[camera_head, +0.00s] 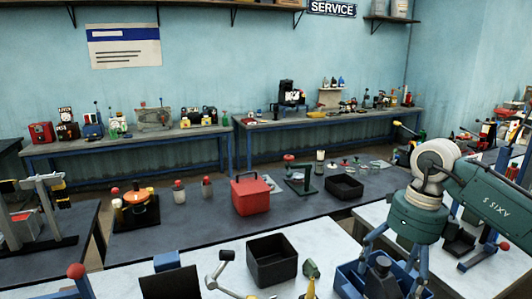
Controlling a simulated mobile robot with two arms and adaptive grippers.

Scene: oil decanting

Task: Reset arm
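My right arm, teal with a pale joint, comes in from the right. My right gripper (394,266) points down with its blue fingers spread apart, over a blue open-topped tray (347,280) at the bottom edge. A dark container (379,270) stands at the tray, in the gap between the fingers in this view. I cannot tell whether the fingers touch it; no grip on it shows. The fingertips and lower part of the tray are partly hidden. I do not see my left gripper.
A black open bin (271,260) stands on the near pale bench, beside a grey lever fitting (219,272). Behind are a red box (251,194), a black tray (344,186) and a green stand (301,180) on a dark table. A red-knobbed lever (78,275) is at lower left.

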